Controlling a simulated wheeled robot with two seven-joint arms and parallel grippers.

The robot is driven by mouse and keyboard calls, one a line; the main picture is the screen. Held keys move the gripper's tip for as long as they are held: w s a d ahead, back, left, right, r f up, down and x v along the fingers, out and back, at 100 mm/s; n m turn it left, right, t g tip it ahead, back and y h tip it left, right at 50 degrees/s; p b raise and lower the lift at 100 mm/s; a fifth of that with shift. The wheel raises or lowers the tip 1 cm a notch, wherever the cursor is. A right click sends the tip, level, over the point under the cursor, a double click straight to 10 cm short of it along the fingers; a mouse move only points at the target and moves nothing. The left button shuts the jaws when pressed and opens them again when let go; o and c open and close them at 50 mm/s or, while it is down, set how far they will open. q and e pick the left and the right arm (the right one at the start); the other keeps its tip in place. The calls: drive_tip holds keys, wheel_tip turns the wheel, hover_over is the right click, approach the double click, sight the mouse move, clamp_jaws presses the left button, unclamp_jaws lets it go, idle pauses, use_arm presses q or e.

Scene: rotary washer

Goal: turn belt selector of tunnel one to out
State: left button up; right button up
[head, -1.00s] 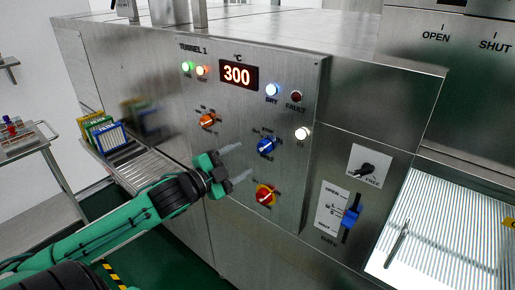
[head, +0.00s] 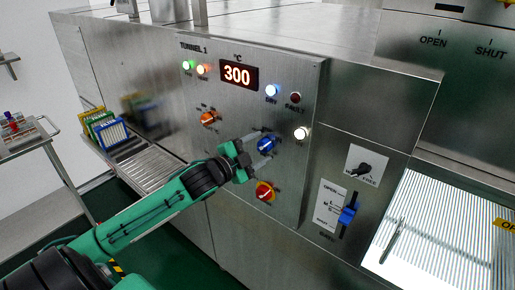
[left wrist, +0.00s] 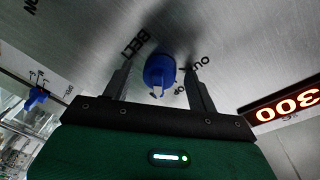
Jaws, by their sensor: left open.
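The blue belt selector knob (head: 266,145) sits on the steel Tunnel 1 panel (head: 225,120), right of the orange knob and above the red one. In the left wrist view the knob (left wrist: 158,72) lies between my two fingers, with "BELT" lettered to its left and "OUT" to its right. Its white pointer is toward the bottom of that picture, and I cannot tell its exact setting. My left gripper (head: 266,140) is open, its fingers either side of the knob with gaps showing; it also shows in the left wrist view (left wrist: 158,85). My right gripper is not in view.
An orange knob (head: 208,118) and a red knob on a yellow plate (head: 264,191) are close by. The display (head: 238,75) reads 300. A blue gate lever (head: 348,214) and a black latch (head: 362,168) are at right. A conveyor (head: 150,165) with coloured racks is at left.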

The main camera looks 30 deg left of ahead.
use_arm(q)
drive_tip(key=c, duration=1)
